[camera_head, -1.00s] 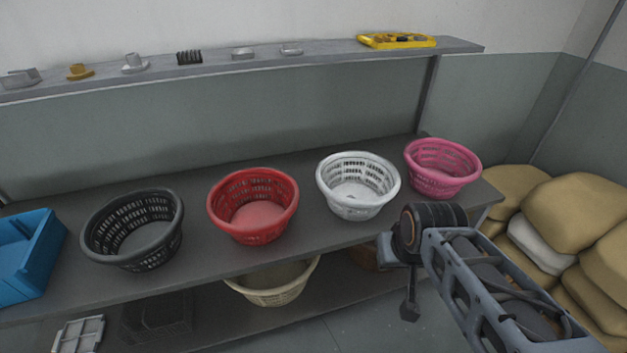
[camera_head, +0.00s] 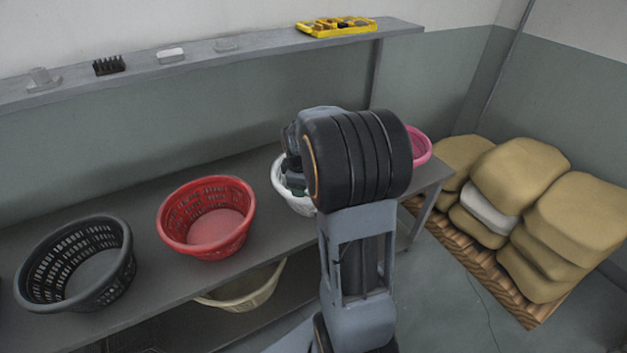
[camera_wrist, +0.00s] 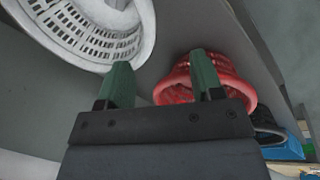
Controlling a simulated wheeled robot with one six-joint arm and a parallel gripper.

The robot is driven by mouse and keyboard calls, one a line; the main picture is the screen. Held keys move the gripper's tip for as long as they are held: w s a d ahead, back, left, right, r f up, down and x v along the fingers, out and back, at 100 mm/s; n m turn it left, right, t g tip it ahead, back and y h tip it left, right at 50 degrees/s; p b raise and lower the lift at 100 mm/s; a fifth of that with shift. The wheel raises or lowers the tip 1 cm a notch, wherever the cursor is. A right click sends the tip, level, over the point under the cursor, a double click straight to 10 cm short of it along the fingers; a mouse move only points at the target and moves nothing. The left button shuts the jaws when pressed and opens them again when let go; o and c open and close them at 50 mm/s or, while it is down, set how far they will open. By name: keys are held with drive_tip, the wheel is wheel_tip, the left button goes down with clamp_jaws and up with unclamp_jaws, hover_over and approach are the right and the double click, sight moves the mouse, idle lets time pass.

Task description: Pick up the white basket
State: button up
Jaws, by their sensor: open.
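The white basket (camera_head: 279,186) stands on the shelf in the head view, mostly hidden behind my arm; only its left rim and part of its wall show. In the wrist view the white basket (camera_wrist: 95,45) fills the upper left, with its slotted wall and thick rim cut off by the frame edge. My gripper (camera_wrist: 161,70) is open, its two green fingers apart with nothing held between them. The left finger lies close to the basket's rim in the picture; I cannot tell whether they touch.
A red basket (camera_head: 208,240) and a black basket (camera_head: 75,292) stand left of the white one, a pink basket (camera_head: 421,148) right of it. A cream basket (camera_head: 243,294) sits on the lower shelf. A narrow upper shelf (camera_head: 275,45) runs along the wall. Sacks (camera_head: 575,225) lie at right.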

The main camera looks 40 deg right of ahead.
drive_tip(key=shift+n, duration=0.7)
drive_tip(key=d+f, duration=0.1)
drive_tip(key=f, duration=0.2)
drive_tip(key=w+d+f, duration=0.1)
drive_tip(key=d+f, duration=0.1)
drive_tip(key=f, duration=0.1)
drive_tip(key=w+d+f+p, duration=0.1)
drive_tip(key=f, duration=0.3)
drive_tip(key=shift+w+d, duration=0.1)
drive_tip(key=shift+d, duration=0.15)
drive_tip(key=shift+p+x, duration=0.6)
drive_tip(key=shift+x, duration=2.45)
drive_tip(key=shift+d, duration=0.2)
clamp_jaws()
